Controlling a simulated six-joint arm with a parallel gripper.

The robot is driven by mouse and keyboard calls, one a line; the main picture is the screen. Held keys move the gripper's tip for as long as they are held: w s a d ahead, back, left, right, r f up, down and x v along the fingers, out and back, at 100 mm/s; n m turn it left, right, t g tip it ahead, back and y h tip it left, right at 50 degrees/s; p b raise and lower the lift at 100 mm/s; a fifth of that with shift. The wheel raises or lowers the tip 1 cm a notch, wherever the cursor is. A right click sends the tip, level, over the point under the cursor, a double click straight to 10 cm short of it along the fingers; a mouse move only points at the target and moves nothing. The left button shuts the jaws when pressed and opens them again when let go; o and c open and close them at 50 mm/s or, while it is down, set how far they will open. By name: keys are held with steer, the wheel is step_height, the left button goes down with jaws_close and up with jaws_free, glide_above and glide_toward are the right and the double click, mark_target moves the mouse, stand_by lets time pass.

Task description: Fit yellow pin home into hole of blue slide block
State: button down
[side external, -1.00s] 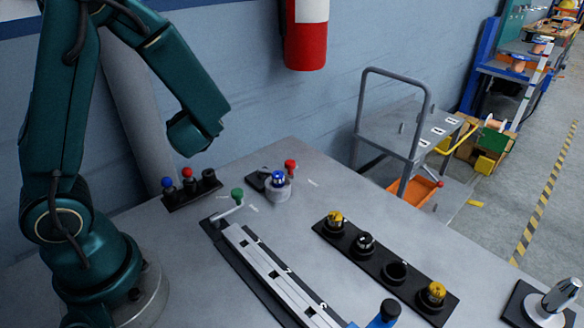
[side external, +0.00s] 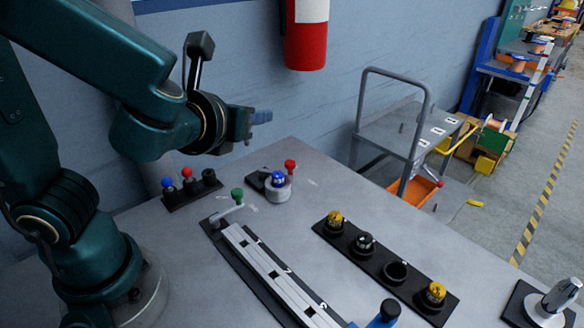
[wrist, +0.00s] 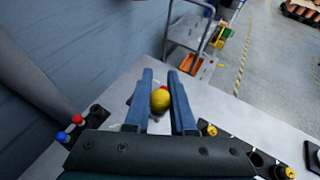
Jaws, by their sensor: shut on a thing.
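My gripper (side external: 262,117) is raised over the back left of the table, its fingers pointing sideways to the right. In the wrist view its two blue fingers (wrist: 160,80) are shut on the yellow pin (wrist: 160,101), whose round yellow head shows between them. The pin's shaft is hidden, and the pin cannot be made out in the side external view. The blue slide block (side external: 386,314) is at the bottom edge of the side external view, at the front end of the rail, partly cut off. Its hole cannot be seen.
A black pin rack (side external: 191,189) holds a blue and a red pin, with its third place empty. A slotted rail (side external: 270,272) crosses the table. A black strip (side external: 380,262) carries several round parts. A green-knobbed lever (side external: 237,194) and a grey pulley (side external: 278,192) stand behind the rail.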

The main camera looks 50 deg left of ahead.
stand_by(0.3)
steer(key=s+d+f+n+g+y, duration=0.3)
steer(key=s+f+n+g+y, duration=0.4)
steer(key=s+f+n+g, duration=0.3)
steer(key=s+d+f+n+g+h, duration=0.1)
steer(key=s+d+n+g+h, duration=0.5)
steer(key=s+d+n+g, duration=0.5)
steer(key=w+d+r+n+g+h, duration=0.1)
steer(key=d+r+n+h, duration=0.1)
steer(key=d+n+h, duration=0.5)
steer(key=w+d+r+n+g+h, duration=0.1)
steer(key=w+d+r+n+h, duration=0.15)
steer(key=d+n+h, duration=0.45)
steer(key=w+d+r+n+t+h, duration=0.2)
steer(key=w+d+n+t+h, duration=0.1)
steer(key=w+n+t+h, duration=0.25)
steer(key=shift+w+d+f+n+t+h, duration=0.1)
steer(key=shift+w+f+n, duration=0.45)
steer(key=shift+f, duration=0.9)
steer(key=shift+w+f+n+t+h, duration=0.1)
steer(key=shift+w+f+n, duration=0.5)
steer(key=shift+f, duration=0.8)
steer(key=shift+w+d+f+n+t+h, duration=0.1)
steer(key=shift+w+f+n, duration=0.45)
steer(key=shift+f, duration=0.9)
